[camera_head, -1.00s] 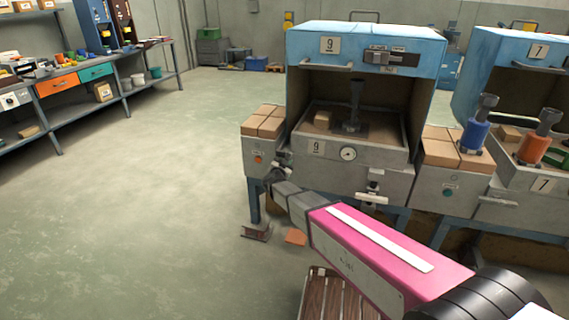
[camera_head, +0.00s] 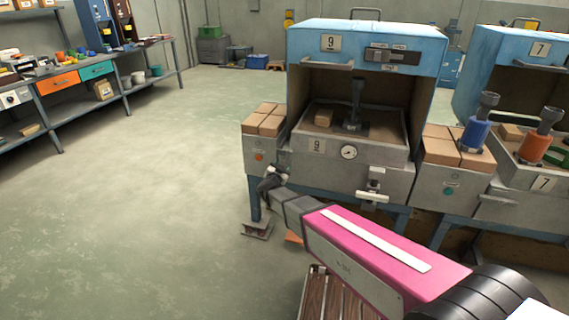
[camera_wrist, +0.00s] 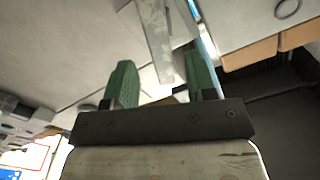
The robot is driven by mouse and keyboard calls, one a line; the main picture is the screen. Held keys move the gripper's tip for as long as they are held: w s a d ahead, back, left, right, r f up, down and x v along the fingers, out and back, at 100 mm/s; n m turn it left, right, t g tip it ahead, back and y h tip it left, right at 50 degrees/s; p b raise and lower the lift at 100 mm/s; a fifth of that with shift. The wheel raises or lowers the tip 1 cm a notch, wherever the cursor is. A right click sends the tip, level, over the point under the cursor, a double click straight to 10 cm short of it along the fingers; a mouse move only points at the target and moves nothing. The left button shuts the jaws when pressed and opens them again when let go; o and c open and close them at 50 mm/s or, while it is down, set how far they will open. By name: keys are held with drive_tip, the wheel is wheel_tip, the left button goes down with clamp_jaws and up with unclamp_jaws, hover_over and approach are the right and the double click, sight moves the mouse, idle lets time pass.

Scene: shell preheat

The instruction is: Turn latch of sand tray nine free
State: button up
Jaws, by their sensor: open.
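Sand tray nine (camera_head: 325,163) is a grey tray with a 9 plate and a round gauge, inside the blue-hooded station marked 9. A bracket with a pale handle (camera_head: 372,196) is on the grey front below the gauge. A small dark fitting is at the tray's left front corner; I cannot tell which part is the latch. My gripper (camera_head: 268,184) is low at the station's left front, by the leg. In the wrist view its green fingers (camera_wrist: 164,82) are open. A grey metal bar (camera_wrist: 157,40) reaches between them, with no clear grip on it.
Brown blocks (camera_head: 264,122) sit on the left side box, and more (camera_head: 450,147) lie on the right one. A metal foot piece (camera_head: 257,229) and a wooden slatted pallet (camera_head: 333,297) are on the floor below. Station seven stands at right. Open floor lies to the left.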

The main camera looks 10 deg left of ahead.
drive_tip(key=s, duration=0.5)
drive_tip(key=shift+s+a, duration=0.2)
